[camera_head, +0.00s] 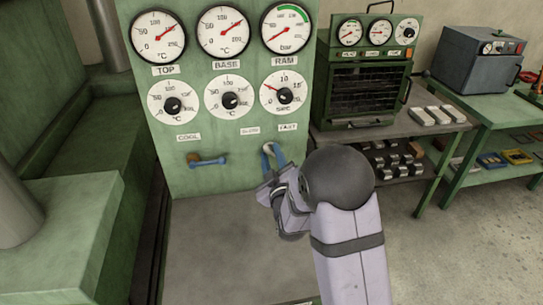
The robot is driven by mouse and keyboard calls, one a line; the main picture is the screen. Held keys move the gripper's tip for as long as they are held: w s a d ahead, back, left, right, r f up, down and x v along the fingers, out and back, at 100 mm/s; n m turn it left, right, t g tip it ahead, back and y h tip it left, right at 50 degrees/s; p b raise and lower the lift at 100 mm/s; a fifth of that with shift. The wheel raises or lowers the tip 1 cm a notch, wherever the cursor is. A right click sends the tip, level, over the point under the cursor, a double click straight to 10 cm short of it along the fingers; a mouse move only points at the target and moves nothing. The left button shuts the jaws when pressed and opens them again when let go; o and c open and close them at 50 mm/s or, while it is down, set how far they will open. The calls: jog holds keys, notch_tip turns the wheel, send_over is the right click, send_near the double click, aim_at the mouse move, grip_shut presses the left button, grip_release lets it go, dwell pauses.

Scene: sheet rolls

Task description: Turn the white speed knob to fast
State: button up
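The white speed knob (268,148) is small and pale on the green panel, below and between the SLOW label (250,131) and the FAST label (288,127). My gripper (272,154) reaches up to it from the lower right. Its two blue fingers are apart, one on each side of the knob. Whether they touch it cannot be told. The knob is partly hidden by the fingers, and its pointing direction is not clear.
A blue lever (207,161) with an orange-brown mount sticks out left of the knob, under the COOL label (188,137). Dials fill the panel (220,178) above. A grey flat surface (225,250) below is clear. A green oven (365,90) stands at the right.

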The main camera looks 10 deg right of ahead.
grip_shut()
jog(key=shift+f+m+b, duration=0.1)
jog(key=shift+m+b, duration=0.3)
jog(key=shift+b, duration=0.2)
jog(key=m+b, duration=0.3)
jog(key=shift+f, duration=0.1)
jog(key=m+b, duration=0.4)
jog(key=shift+d, duration=0.1)
jog(key=m+b, duration=0.3)
jog(key=m, duration=0.1)
jog(key=shift+b, duration=0.4)
jog(key=shift+d+m+b, duration=0.1)
jog(key=shift+m+b, duration=1.65)
jog(key=shift+m, duration=0.35)
jog(key=shift+r, duration=0.2)
